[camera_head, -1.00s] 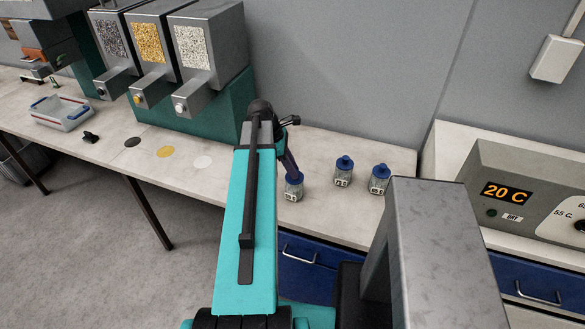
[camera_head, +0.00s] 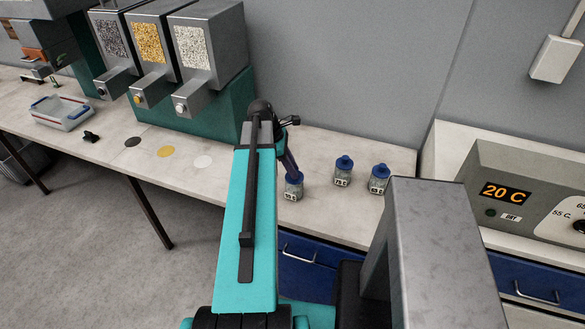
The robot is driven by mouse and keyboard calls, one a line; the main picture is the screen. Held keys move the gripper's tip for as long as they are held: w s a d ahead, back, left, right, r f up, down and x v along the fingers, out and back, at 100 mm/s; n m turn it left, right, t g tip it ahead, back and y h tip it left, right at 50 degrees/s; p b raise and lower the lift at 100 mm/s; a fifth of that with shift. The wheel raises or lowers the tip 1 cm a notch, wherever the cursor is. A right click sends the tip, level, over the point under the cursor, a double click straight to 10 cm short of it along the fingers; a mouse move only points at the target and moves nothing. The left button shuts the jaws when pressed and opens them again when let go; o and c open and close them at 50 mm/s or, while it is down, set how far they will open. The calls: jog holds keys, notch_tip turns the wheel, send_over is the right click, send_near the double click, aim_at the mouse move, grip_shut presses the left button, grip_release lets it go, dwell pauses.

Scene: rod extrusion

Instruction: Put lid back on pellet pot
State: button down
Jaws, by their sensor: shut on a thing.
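Three small clear pots with blue tops and white labels stand on the right part of the bench. The left pot (camera_head: 293,190) is directly below my gripper (camera_head: 292,174), which comes down onto its blue top. My gripper is shut on the blue lid at that pot's top; the fingertips are small and partly hidden. I cannot tell whether the lid is fully seated. The middle pot (camera_head: 343,176) and the right pot (camera_head: 378,182) stand upright with blue lids on, apart from the gripper.
Three hoppers (camera_head: 160,45) with grey, yellow and white pellets stand at the back left. A dryer (camera_head: 520,195) reading 20 C stands at the right.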

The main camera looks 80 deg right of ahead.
jog(key=c, duration=1)
grip_release()
jog(key=shift+r, duration=0.1)
jog(key=shift+r+p, duration=2.75)
jog(key=shift+r, duration=0.65)
grip_shut()
jog(key=shift+f+b, duration=1)
jog(key=shift+f, duration=1.55)
